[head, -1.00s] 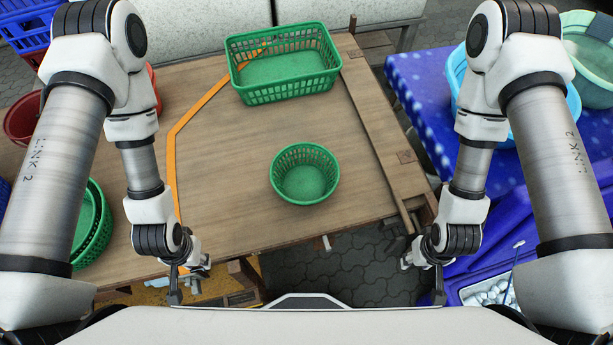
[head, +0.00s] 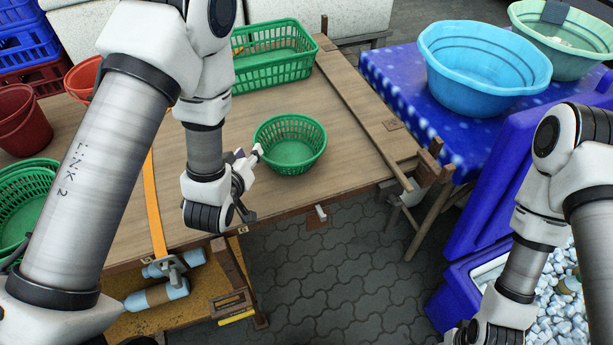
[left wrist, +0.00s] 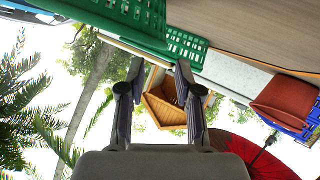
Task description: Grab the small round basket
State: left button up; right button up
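The small round green basket (head: 290,145) stands upright and empty on the wooden table, near its front edge. My left gripper (head: 252,183) is at the basket's left side, with one finger close to its rim; I cannot tell if they touch. In the left wrist view my left gripper (left wrist: 159,72) shows two fingers apart with nothing between them.
A larger rectangular green basket (head: 270,58) stands behind. An orange strip (head: 153,205) lies along the table (head: 350,140). A blue basin (head: 483,65) and a blue cooler (head: 455,300) are at right.

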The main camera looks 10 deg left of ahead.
aim_at(257, 136)
pick_arm(q)
jog(key=shift+w+f, duration=0.2)
jog(key=shift+w, duration=0.15)
jog(key=x, duration=0.8)
jog(key=shift+w+a+p, duration=0.15)
jog(key=shift+w+p, duration=0.05)
jog(key=shift+p, duration=0.15)
jog(key=shift+s+r, duration=0.1)
jog(key=shift+r, duration=0.05)
grip_shut()
